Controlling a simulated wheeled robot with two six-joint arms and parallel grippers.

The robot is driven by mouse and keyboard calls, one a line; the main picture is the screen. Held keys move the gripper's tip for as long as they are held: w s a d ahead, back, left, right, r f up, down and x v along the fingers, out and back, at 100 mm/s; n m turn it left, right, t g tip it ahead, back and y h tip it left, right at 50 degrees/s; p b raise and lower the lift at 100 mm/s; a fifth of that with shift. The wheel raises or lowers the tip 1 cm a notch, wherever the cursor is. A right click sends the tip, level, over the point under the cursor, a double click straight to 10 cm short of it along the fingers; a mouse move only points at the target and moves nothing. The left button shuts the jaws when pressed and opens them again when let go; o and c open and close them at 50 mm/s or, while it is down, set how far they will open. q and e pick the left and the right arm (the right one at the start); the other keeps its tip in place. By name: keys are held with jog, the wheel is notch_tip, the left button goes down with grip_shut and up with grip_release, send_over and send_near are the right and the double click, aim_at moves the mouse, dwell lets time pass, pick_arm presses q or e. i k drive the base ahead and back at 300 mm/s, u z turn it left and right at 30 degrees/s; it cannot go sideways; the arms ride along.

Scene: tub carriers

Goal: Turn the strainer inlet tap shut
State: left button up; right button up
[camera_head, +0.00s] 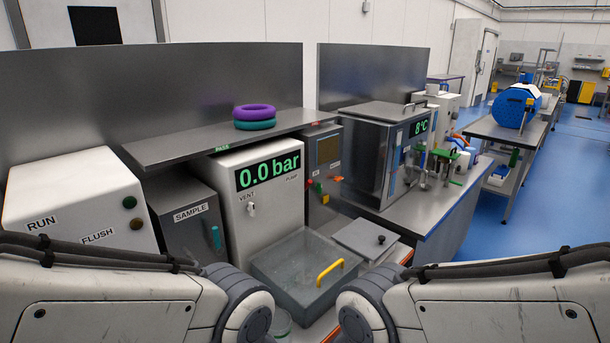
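No tap in view carries a readable strainer inlet label, so I cannot tell which one it is. A small white tap (251,209) sits under the VENT label on the white pump box (238,178), whose display reads 0.0 bar. A teal handle (216,238) stands upright on the grey SAMPLE box (185,222). A yellow handle (330,272) lies on top of a grey see-through tub (290,283). A grey panel to its right carries small red and orange controls (336,178). My two arms cross the lower corners; neither gripper is in view.
A white box (75,190) labelled RUN and FLUSH stands at left. Purple and teal rings (254,117) lie on the metal shelf (190,146) above the boxes. A loose-looking lid (366,239) sits right of the tub. Blue floor is open at far right.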

aim_at(318, 187)
jog(key=z, duration=0.55)
jog(key=k, duration=0.6)
jog(key=z, duration=0.85)
jog(key=i, duration=1.2)
jog(key=u, duration=1.15)
jog(key=i, duration=0.5)
jog(key=u, duration=0.55)
